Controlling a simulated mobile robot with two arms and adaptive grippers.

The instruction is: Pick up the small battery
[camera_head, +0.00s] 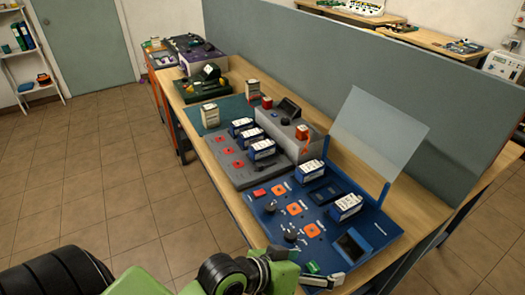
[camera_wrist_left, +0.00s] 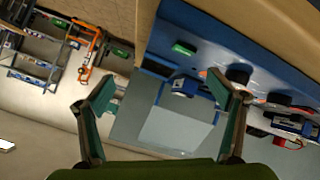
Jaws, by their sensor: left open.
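Several blue-and-white batteries are in the head view. One battery (camera_head: 309,174) and another (camera_head: 346,206) stand on the blue test panel (camera_head: 385,238); more (camera_head: 262,149) stand on the grey panel behind. A small green block (camera_head: 312,267) lies by the blue panel's front edge, close to my left gripper (camera_head: 325,279). I cannot tell which is the small battery. In the left wrist view my left gripper (camera_wrist_left: 161,76) is open and empty, with the green block (camera_wrist_left: 184,48) beyond its fingers. My right gripper is out of view.
A clear upright sheet (camera_head: 380,128) stands at the blue panel's back right. A grey-green divider (camera_head: 330,65) runs behind the wooden bench (camera_head: 222,175). White cartons (camera_head: 210,115) and dark green equipment stand farther back. The tiled floor at left is clear.

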